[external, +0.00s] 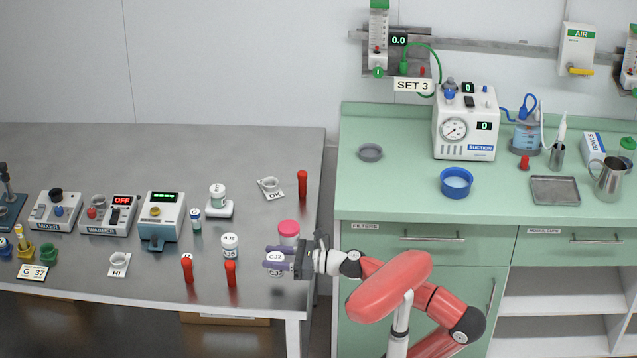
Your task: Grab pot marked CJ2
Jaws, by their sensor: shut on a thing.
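My gripper (277,257), with purple fingers, reaches in from the right over the right end of the steel table. It is shut on a small white-lidded pot (275,272), whose lid shows between the fingers. Its label seems to begin with C, but the rest is too small to read surely. The fingers hide part of the pot, and I cannot tell whether it still touches the table. A pot with a pink lid (289,228) stands just behind the fingers, its lower part hidden. Another white-lidded pot (229,246), marked like A.35, stands to the left.
Red upright pegs (231,273) stand in front, and another (302,185) stands at the back right. A white-lidded pot (217,194) sits on a small white stand. The OK card (270,189) and HI card (118,264) carry small dishes. The green counter (400,190) is at right.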

